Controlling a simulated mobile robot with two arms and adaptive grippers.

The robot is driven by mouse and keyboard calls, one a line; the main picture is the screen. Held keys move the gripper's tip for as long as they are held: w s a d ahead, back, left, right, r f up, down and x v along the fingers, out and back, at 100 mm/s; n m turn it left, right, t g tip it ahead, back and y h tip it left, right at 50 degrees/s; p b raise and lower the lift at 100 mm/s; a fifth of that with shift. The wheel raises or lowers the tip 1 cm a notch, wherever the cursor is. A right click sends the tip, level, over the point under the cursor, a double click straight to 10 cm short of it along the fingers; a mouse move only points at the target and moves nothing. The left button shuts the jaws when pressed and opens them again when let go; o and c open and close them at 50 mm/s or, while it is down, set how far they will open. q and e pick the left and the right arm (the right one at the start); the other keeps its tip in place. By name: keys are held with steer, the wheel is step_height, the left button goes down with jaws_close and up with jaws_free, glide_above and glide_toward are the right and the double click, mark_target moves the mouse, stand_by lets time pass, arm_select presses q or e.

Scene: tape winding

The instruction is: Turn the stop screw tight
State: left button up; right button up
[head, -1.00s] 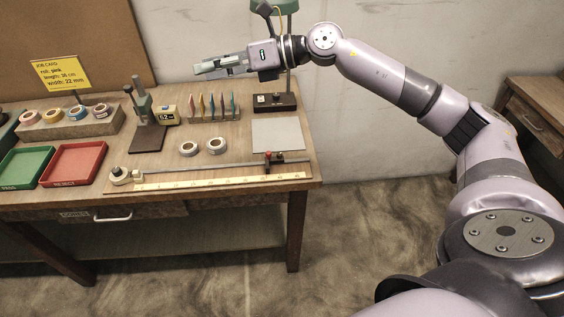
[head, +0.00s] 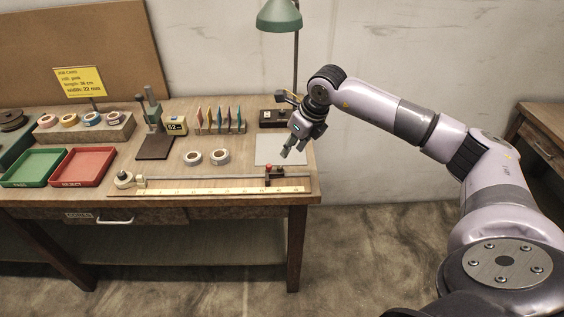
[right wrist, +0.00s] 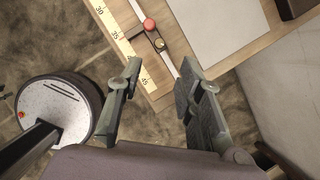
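The stop (head: 275,174) is a small dark block on the metal rail near the right end of the ruler. It carries a red knob (right wrist: 150,25) and a small brass-coloured round part (right wrist: 159,43); I cannot tell for sure which is the stop screw. My right gripper (head: 292,152) is above and slightly right of the stop, fingers pointing down. In the right wrist view it (right wrist: 160,68) is open and empty, with the stop showing beyond the fingertips. It touches nothing. My left gripper is out of view.
The ruler (head: 225,190) runs along the table's front edge. A grey plate (head: 270,148) lies behind the stop. A green lamp (head: 279,15) rises at the back. Red and green trays (head: 82,167) are far left.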

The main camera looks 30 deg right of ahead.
mark_target(280, 167)
steer(key=p+x, duration=0.1)
steer(key=x, duration=0.8)
steer(key=shift+w+f, duration=0.2)
steer(key=shift+f, duration=0.1)
steer(key=shift+c, duration=0.3)
jaws_close()
